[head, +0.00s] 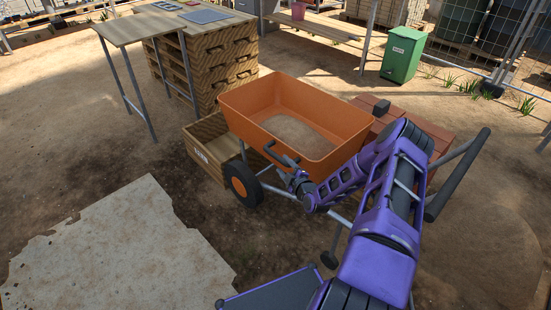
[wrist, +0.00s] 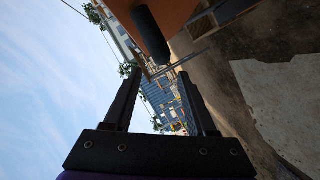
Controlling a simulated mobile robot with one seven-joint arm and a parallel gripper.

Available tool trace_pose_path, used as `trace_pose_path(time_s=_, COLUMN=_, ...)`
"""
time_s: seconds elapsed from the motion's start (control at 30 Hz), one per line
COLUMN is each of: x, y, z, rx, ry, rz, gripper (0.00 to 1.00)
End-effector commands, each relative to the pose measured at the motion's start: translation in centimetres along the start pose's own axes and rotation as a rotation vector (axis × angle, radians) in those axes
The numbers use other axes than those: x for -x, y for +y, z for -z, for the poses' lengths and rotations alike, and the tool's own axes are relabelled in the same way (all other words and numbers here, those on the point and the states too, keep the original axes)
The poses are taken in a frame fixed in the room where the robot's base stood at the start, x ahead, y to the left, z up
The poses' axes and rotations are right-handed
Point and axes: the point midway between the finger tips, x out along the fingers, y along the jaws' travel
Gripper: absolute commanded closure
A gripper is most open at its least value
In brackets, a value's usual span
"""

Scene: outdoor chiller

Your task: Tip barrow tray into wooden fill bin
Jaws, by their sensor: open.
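The orange barrow tray (head: 243,128) sits level on its wheeled frame, with a layer of brown material on its floor. A black handle (head: 272,152) is on its near side. The wooden fill bin (head: 200,166), with a white label, stands on the ground at the tray's left end, partly hidden by the tray and wheel. My gripper (head: 284,166) is at the tray's near side, close to the handle. In the wrist view, my gripper (wrist: 158,75) is open and empty, with the handle (wrist: 150,36) just ahead of the fingertips and the orange tray (wrist: 178,14) beside it.
A black wheel (head: 243,185) of the barrow is at the near left. Stacked pallets (head: 215,65) and a table (head: 133,28) stand behind the bin. A reddish slatted platform (head: 370,102) is at the right, a green bin (head: 403,55) farther back. A pale slab (head: 120,250) lies on open ground at left.

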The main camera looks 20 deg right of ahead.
Motion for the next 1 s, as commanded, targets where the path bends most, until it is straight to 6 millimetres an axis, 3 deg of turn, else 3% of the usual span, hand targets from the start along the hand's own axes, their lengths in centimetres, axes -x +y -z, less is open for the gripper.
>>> trace_pose_path(time_s=0.2, x=-4.7, y=-0.2, z=-0.1, rx=0.0, ry=0.0, rz=-0.001, gripper=0.43)
trace_pose_path(time_s=0.4, x=-7.3, y=-0.1, z=-0.1, rx=0.0, ry=0.0, rz=0.0, gripper=0.43)
trace_pose_path(time_s=0.83, x=-8.2, y=0.0, z=0.0, rx=0.0, ry=-0.001, rz=0.001, gripper=0.43)
trace_pose_path(time_s=1.0, x=-8.2, y=0.0, z=-0.1, rx=0.0, ry=-0.001, rz=0.001, gripper=0.72)
